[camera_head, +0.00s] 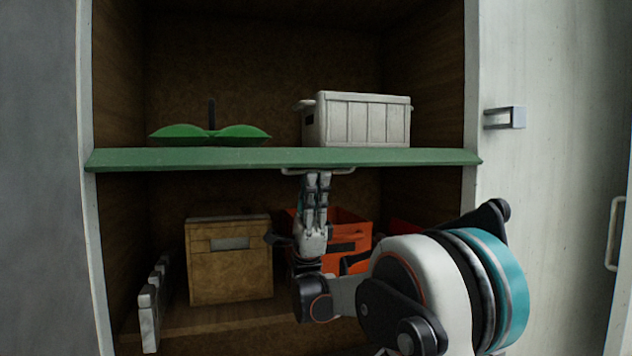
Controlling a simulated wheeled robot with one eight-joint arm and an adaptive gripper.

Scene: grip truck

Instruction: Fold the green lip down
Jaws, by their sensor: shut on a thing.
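The green lip (240,159) runs across the front of the cabinet's middle shelf, from one side wall to the other. It appears tilted, its face showing upward and toward me. A pale bar handle (340,170) hangs under its lower edge near the middle. My gripper (317,180) reaches up from below, with its fingers shut on the handle just under the lip. The fingers hide part of the handle. My arm comes in from the lower right.
On the upper shelf are a green two-lobed dish (210,133) and a white crate (365,120). Below stand a tan box (228,262), an orange bin (350,225) and a grey slatted piece (151,300). A cabinet door (555,150) with a handle is at right.

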